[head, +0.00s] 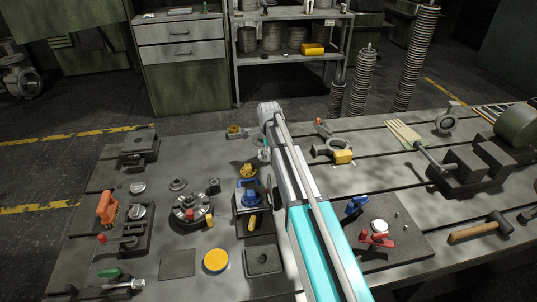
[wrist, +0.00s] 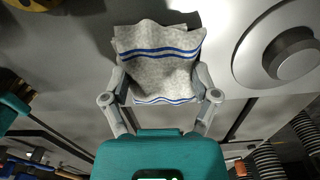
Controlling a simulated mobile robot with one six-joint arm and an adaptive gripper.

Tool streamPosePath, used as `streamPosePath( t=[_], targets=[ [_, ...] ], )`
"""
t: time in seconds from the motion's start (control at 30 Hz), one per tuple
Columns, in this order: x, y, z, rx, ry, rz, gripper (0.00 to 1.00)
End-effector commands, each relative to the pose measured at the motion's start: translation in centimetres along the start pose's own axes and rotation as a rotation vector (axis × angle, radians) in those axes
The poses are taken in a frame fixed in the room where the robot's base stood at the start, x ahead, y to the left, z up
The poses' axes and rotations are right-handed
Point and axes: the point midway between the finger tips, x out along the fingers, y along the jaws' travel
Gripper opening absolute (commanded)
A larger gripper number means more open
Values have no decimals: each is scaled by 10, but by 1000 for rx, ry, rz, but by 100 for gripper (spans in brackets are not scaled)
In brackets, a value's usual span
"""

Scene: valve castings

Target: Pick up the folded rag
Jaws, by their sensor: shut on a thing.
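The folded rag (wrist: 158,52) is light grey cloth with blue stripes and shows in the upper middle of the wrist view. My gripper (wrist: 160,76) is shut on it, with one finger at each side edge of the cloth. The rag bulges a little between the fingers. Its underside is hidden, so I cannot tell how far it is from the grey table. In the head view my arm covers the middle of the table, and the rag cannot be made out there.
The grey slotted table (head: 110,240) carries many parts. A round flanged part (wrist: 290,55) is close right of the rag in the wrist view. A blue and yellow valve (head: 248,190) stands left of my arm; a hammer (head: 480,231) and red-handled valve (head: 377,236) lie right.

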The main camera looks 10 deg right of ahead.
Motion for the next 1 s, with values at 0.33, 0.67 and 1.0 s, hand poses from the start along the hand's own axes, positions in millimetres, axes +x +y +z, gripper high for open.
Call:
streamPosePath(
  t=[0.33, 0.67, 1.0],
  targets=[
    [-10, 0, 0, 0, 0, 0, 31],
    [-40, 4, 0, 0, 0, 0, 31],
    [-80, 38, -10, -1, 0, 0, 31]
  ],
)
